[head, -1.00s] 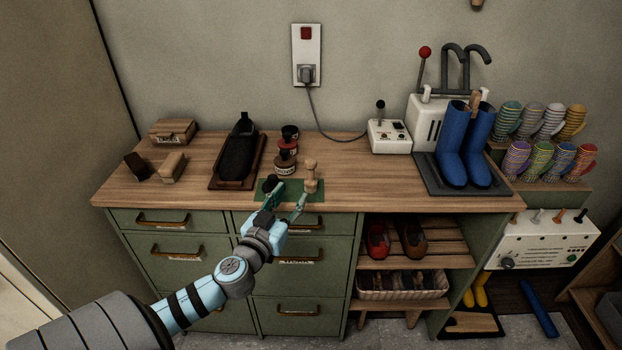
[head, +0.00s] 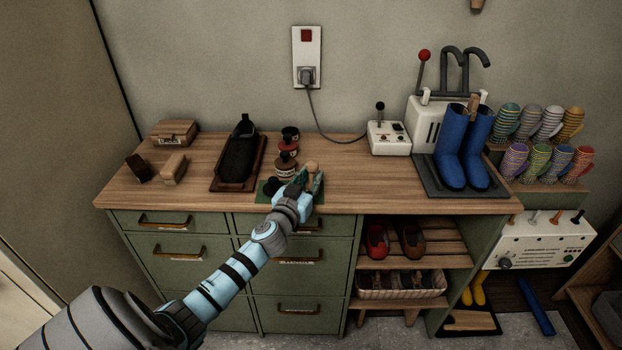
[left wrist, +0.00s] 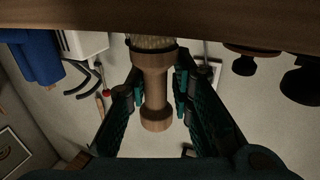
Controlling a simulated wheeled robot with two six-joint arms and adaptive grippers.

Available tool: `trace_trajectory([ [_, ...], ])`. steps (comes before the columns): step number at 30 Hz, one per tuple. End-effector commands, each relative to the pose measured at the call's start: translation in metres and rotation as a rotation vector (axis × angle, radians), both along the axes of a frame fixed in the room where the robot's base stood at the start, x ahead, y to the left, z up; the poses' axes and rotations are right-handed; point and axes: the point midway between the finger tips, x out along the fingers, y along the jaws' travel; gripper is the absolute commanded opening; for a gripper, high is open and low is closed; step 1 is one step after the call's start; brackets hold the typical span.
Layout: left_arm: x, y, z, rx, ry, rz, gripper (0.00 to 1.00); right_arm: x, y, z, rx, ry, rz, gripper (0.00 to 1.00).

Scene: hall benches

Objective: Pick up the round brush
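The round brush (head: 312,167), with a pale wooden spool-shaped handle, stands on the green mat (head: 263,198) near the front edge of the bench. In the left wrist view, which is upside down, its handle (left wrist: 155,90) is upright and its pale bristles (left wrist: 150,42) meet the bench side. My left gripper (head: 308,181) is at the brush in the head view. In the wrist view the left gripper (left wrist: 158,92) has one finger on each side of the handle, with narrow gaps showing, so it looks open around it. My right gripper is not seen.
A black shoe on a brown board (head: 240,160) lies farther left. A white control box (head: 389,137) and blue boots (head: 453,147) stand right. Bench top between brush and boots is clear.

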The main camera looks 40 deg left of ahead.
Motion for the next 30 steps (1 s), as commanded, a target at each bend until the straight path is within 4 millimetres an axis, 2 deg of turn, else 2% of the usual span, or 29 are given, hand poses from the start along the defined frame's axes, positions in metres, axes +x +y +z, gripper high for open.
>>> trace_trajectory([
  [9, 0.0, 0.0, 0.001, 0.0, 0.0, 0.0, 0.0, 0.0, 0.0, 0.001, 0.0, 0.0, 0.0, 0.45],
  [14, 0.0, 0.0, 0.015, 0.001, -0.002, 0.0, 0.0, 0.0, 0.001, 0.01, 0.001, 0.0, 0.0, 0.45],
  [17, 0.0, 0.0, 0.036, 0.0, -0.002, -0.001, 0.0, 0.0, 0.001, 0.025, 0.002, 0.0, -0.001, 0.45],
  [20, 0.0, 0.0, 0.07, 0.001, -0.004, -0.001, 0.0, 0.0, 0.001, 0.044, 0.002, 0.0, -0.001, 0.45],
  [24, 0.0, 0.0, 0.126, 0.003, -0.006, -0.001, 0.0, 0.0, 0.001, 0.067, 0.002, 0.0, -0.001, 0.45],
  [27, 0.0, 0.0, 0.159, 0.003, -0.006, -0.001, 0.0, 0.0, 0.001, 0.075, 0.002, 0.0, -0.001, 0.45],
  [30, 0.0, 0.0, 0.183, 0.002, -0.004, -0.001, 0.0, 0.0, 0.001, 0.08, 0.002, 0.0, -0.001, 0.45],
])
